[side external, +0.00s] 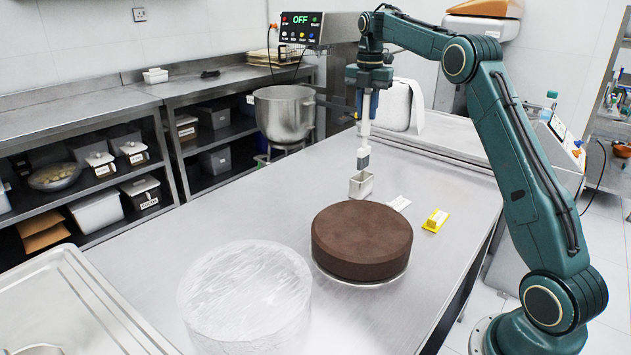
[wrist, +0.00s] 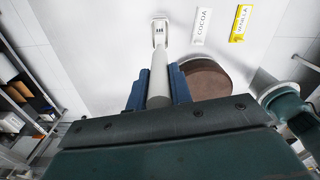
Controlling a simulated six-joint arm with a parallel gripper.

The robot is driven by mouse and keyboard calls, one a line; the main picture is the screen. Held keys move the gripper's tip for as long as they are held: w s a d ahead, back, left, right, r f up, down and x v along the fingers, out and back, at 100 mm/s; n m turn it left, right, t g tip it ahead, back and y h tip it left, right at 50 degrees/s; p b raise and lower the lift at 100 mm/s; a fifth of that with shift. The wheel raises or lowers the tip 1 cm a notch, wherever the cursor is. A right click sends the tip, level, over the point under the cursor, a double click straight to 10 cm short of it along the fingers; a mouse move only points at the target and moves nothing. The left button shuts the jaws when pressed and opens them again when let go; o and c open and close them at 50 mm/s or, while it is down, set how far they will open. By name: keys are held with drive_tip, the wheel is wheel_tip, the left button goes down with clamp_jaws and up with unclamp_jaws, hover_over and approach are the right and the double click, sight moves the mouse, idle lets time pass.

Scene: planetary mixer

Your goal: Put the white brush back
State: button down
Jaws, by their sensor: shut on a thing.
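My gripper (side external: 367,104) is shut on the handle of the white brush (side external: 364,128). The brush hangs upright, with its grey bristle end down.
A round brown cake (side external: 362,238) stands close in front of the box. A white COCOA card (side external: 399,203) and a yellow VANILLA card (side external: 436,220) lie to the right. A clear-wrapped round item (side external: 245,295) is at the front left. The table (side external: 250,205) left of the box is clear.

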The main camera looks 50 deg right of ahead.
sight(368, 91)
drive_tip(key=shift+f, duration=4)
drive_tip(key=c, duration=1.3)
unclamp_jaws()
drive_tip(key=shift+o, duration=0.2)
drive_tip(key=shift+r, duration=6.05)
